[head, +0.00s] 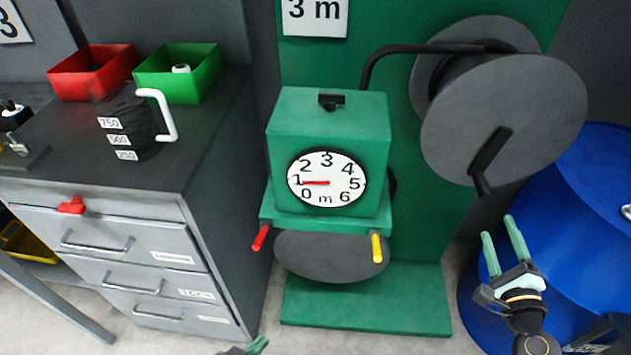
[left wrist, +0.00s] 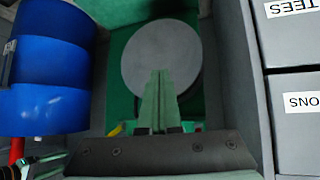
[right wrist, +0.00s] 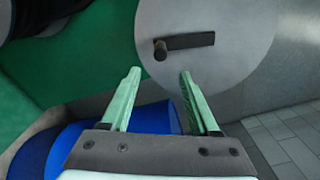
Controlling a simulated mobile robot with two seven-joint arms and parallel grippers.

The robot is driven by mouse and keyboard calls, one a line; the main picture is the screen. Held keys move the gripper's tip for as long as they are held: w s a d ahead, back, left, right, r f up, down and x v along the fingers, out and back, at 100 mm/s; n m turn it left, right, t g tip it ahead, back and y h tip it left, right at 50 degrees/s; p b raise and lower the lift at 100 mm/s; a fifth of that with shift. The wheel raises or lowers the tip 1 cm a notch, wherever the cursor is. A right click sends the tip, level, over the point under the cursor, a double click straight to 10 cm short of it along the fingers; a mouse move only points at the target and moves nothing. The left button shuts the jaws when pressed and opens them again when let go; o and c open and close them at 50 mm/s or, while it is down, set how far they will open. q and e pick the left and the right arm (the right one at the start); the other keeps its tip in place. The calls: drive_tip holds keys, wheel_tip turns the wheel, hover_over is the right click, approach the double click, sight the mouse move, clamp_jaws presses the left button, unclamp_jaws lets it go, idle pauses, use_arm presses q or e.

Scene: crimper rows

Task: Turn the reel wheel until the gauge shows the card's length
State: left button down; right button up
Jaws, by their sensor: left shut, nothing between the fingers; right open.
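The reel wheel (head: 515,110) is a pair of large grey discs at the upper right, with a black crank handle (head: 490,158) on its near face. The wheel (right wrist: 235,30) and crank knob (right wrist: 160,50) also show in the right wrist view. The round gauge (head: 327,192) on the green box has a red needle pointing left, at about 1 m. The card (head: 315,14) above reads "3 m". My right gripper (head: 499,227) is open and empty, below and apart from the crank. My left gripper (head: 257,346) barely shows at the bottom edge; its fingers (left wrist: 158,80) are shut and empty.
A red lever (head: 260,237) and a yellow lever (head: 376,247) stick out below the gauge, above a grey disc (head: 330,258). A blue drum (head: 585,220) stands at right. A grey drawer cabinet (head: 110,240) with red and green bins stands at left.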

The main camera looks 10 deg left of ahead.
sight(481, 187)
idle(0.4)
drive_tip(key=w+n+b, duration=0.3)
drive_tip(key=n, duration=0.3)
drive_tip(key=w+n+b, duration=0.3)
drive_tip(key=w+n, duration=0.1)
drive_tip(key=n, duration=0.3)
drive_tip(key=w+a+n+b, duration=0.1)
drive_tip(key=w+n+b, duration=0.3)
drive_tip(key=n, duration=0.3)
drive_tip(key=shift+w, duration=0.8)
use_arm(q)
drive_tip(key=w+d+f+h, duration=0.1)
drive_tip(key=d+f, duration=0.2)
drive_tip(key=f, duration=0.4)
drive_tip(key=shift+w+d+m, duration=0.15)
drive_tip(key=shift+d+m, duration=0.05)
drive_tip(key=shift+m, duration=0.1)
use_arm(e)
drive_tip(key=shift+w+a, duration=0.1)
drive_tip(key=shift+w, duration=0.2)
